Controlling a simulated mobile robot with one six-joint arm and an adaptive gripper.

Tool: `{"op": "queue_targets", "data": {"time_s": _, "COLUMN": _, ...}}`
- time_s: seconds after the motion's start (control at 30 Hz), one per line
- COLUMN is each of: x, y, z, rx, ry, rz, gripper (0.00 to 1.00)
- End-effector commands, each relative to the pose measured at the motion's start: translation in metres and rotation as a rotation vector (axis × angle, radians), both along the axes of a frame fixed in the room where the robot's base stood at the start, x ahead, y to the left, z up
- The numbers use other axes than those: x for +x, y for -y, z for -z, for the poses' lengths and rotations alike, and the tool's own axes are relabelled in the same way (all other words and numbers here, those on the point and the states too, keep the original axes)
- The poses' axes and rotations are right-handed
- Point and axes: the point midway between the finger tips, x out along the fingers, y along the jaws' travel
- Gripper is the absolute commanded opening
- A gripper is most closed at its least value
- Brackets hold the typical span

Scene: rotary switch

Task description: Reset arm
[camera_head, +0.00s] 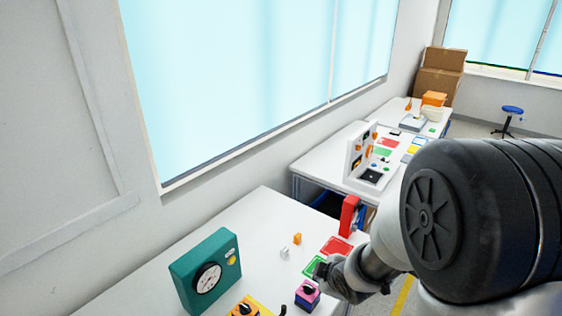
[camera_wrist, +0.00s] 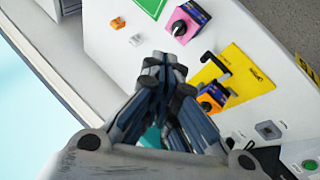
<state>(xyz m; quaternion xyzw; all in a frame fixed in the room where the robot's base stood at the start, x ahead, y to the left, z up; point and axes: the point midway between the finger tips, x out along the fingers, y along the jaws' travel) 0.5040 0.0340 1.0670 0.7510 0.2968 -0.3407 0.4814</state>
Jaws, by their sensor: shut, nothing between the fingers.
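My gripper (camera_wrist: 164,62) is shut and empty in the wrist view, its fingers together above the white table. In the head view my gripper (camera_head: 328,272) is partly merged with my wrist, just above and right of a pink-purple box (camera_head: 306,299) with a black rotary knob. That pink-purple box (camera_wrist: 181,15) lies beyond the fingertips in the wrist view, apart from them. An orange box (camera_wrist: 207,103) with a black knob is right of the fingers, beside a yellow plate (camera_wrist: 250,80) with a black handle.
A teal box (camera_head: 187,284) with a round dial stands on the table (camera_head: 258,213). Small orange (camera_head: 297,239) and clear pieces lie near red (camera_head: 337,246) and green (camera_head: 311,266) cards. A red upright block (camera_head: 348,215) stands behind. My arm hides the right side.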

Motion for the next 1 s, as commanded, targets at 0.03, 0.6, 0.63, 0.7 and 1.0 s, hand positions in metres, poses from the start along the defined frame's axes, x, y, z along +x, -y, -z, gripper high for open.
{"op": "queue_targets", "data": {"time_s": 0.03, "x": -0.006, "y": 0.010, "z": -0.023, "rx": 0.011, "ry": 0.002, "rz": 0.079, "gripper": 0.00}}
{"op": "queue_targets", "data": {"time_s": 0.6, "x": -0.208, "y": 0.046, "z": -0.151, "rx": 0.404, "ry": -0.194, "rz": 0.954, "gripper": 0.00}}
{"op": "queue_targets", "data": {"time_s": 0.63, "x": -0.218, "y": 0.044, "z": -0.152, "rx": 0.424, "ry": -0.206, "rz": 0.981, "gripper": 0.00}}
{"op": "queue_targets", "data": {"time_s": 0.7, "x": -0.237, "y": 0.040, "z": -0.154, "rx": 0.462, "ry": -0.233, "rz": 1.032, "gripper": 0.00}}
{"op": "queue_targets", "data": {"time_s": 1.0, "x": -0.263, "y": 0.034, "z": -0.155, "rx": 0.511, "ry": -0.275, "rz": 1.100, "gripper": 0.00}}
